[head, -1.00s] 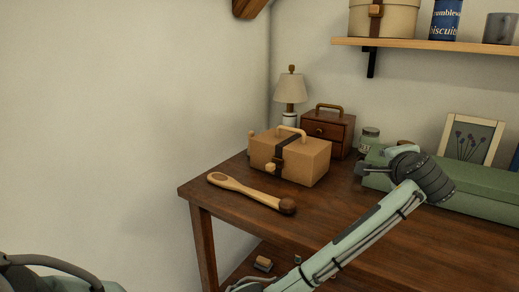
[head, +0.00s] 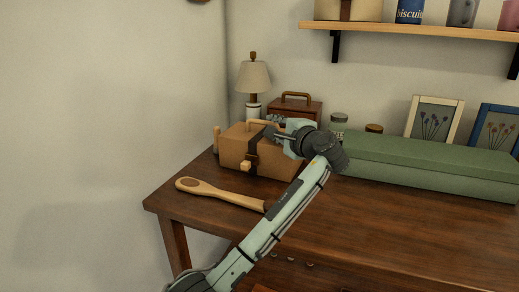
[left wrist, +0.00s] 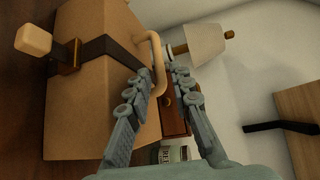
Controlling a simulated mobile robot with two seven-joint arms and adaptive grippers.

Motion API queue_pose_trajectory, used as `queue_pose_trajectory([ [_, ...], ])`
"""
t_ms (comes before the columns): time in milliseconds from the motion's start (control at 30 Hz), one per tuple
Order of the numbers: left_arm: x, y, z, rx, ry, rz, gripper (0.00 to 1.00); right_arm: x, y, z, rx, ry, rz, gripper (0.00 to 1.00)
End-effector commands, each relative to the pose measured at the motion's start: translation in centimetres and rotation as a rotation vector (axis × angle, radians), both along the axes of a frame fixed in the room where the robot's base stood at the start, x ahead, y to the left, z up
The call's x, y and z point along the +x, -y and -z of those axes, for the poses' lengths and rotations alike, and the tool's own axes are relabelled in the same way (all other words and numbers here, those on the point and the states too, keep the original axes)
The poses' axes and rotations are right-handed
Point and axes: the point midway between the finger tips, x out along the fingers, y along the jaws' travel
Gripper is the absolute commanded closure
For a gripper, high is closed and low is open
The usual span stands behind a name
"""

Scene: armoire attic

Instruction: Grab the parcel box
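The parcel box (head: 240,150) is a tan box with a dark strap, a wooden peg on its front and a light arched handle on top. It stands on the wooden table near the left end. It also shows in the left wrist view (left wrist: 90,105). My left gripper (head: 274,127) is over the box's right side at the top, hiding part of the handle. In the left wrist view my left gripper's fingers (left wrist: 158,76) are apart, with the box's handle (left wrist: 156,62) showing between them. Contact with the handle cannot be told. My right gripper is not in view.
A wooden spoon (head: 215,191) lies in front of the box on the table (head: 390,235). Behind stand a lamp (head: 253,78) and a small brown chest (head: 305,105). A long green case (head: 430,165) and jars are to the right. A shelf (head: 420,31) hangs above.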

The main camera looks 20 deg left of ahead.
Motion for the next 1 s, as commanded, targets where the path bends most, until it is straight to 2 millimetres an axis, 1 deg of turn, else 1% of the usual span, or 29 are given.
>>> queue_pose_trajectory([
  [200,2.2,-2.4,0.3,0.002,0.000,-0.002,0.79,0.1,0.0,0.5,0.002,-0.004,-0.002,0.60],
  [300,3.1,-3.2,0.5,0.000,0.000,-0.001,0.79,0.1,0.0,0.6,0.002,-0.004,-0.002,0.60],
  [400,3.4,-3.5,0.7,-0.001,0.000,0.000,0.79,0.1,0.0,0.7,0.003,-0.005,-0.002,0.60],
  [600,3.5,-3.5,0.7,-0.002,0.000,0.001,0.79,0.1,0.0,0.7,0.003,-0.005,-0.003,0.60],
  [767,3.4,-3.5,0.7,-0.002,0.000,0.001,0.98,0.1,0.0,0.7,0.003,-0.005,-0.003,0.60],
  [800,3.4,-3.5,0.7,-0.002,0.000,0.001,1.00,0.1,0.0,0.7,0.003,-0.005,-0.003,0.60],
  [1000,3.4,-3.4,0.7,-0.002,0.000,0.001,1.00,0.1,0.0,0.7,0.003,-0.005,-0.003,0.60],
])
